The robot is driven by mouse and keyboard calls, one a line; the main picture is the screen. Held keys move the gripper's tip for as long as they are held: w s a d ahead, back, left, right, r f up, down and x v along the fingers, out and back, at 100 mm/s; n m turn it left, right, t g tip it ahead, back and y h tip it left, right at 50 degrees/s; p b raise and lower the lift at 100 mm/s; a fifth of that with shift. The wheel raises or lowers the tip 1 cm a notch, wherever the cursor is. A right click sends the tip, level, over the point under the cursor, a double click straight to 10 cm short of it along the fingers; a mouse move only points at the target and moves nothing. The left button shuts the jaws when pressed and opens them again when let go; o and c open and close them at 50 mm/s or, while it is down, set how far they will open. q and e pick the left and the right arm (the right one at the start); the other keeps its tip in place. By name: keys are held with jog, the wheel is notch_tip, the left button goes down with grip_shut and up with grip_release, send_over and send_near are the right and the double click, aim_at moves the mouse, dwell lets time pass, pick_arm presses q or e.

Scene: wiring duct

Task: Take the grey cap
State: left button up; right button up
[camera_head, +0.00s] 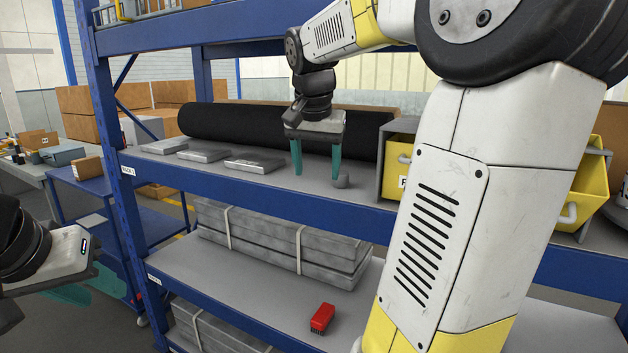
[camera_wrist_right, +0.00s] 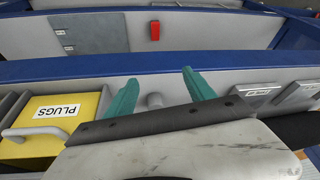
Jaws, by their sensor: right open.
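The grey cap (camera_head: 341,181) is a small grey rounded piece standing on the upper blue shelf, near its front edge. My right gripper (camera_head: 317,176) is open, with its teal fingers pointing down over that shelf. In the head view the cap is just right of the right-hand fingertip. In the right wrist view the cap (camera_wrist_right: 154,101) shows between the two fingers, its lower part close to the gripper's dark edge. I cannot tell whether a finger touches it. My left gripper (camera_head: 92,287) is at the far left, away from the shelf; its fingers overlap in the view.
A black roll (camera_head: 240,124) lies along the back of the shelf. Flat grey boxes (camera_head: 254,162) lie to the left. A yellow bin (camera_wrist_right: 45,128) labelled PLUGS stands beside the cap. A red brush-like object (camera_head: 322,318) lies on the shelf below. My right arm hides part of the shelf.

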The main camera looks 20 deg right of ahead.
aim_at(341, 172)
jog(key=w+d+m+g+h, duration=0.2)
jog(key=w+d+m, duration=0.2)
jog(key=w+d, duration=0.35)
jog(key=shift+m, duration=0.4)
jog(key=x, duration=0.4)
jog(key=w+x, duration=0.1)
jog(key=x, duration=0.2)
jog(key=shift+d+r, duration=0.15)
jog(key=shift+d, duration=0.25)
grip_shut()
jog(key=shift+r, duration=0.1)
